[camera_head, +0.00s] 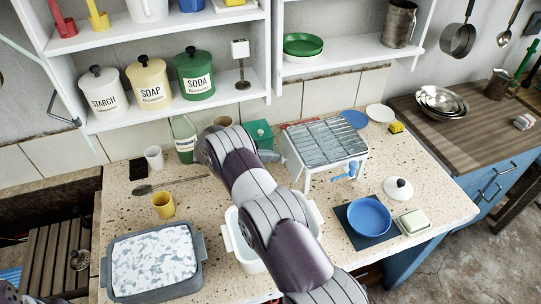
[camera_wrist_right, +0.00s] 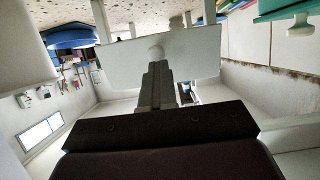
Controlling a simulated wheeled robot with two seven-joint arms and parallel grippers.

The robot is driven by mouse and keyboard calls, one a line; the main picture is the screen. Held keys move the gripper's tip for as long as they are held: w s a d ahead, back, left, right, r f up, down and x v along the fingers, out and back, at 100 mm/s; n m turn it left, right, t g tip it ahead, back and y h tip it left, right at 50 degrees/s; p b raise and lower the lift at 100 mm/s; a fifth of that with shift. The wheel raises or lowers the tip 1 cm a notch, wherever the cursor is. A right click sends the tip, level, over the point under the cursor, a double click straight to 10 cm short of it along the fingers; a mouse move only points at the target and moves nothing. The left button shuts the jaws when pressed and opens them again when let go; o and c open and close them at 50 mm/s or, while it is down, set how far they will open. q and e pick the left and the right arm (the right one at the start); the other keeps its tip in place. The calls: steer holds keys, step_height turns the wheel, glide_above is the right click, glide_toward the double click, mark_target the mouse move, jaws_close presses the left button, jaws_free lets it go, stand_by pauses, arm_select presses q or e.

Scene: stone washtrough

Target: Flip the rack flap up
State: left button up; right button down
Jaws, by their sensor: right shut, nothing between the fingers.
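The rack (camera_head: 325,142) is a white stand on legs with a metal grid top, at the back middle of the counter. Its white flap (camera_head: 293,160) is on the left side in the head view, partly behind my right arm. My left gripper is out of view.
A green box (camera_head: 259,134) stands just left of the rack. A white basin (camera_head: 240,247) lies under my right arm. A blue bowl (camera_head: 369,216) on a dark mat and a soap dish (camera_head: 414,222) are at right. A grey tub (camera_head: 197,270) is at left.

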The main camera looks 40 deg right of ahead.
steer(key=c, duration=1)
jaws_free()
steer(key=b+v, duration=0.3)
steer(key=v, duration=0.9)
steer(key=shift+a+b, duration=0.25)
steer(key=shift+b, duration=0.1)
steer(key=shift+r, duration=0.1)
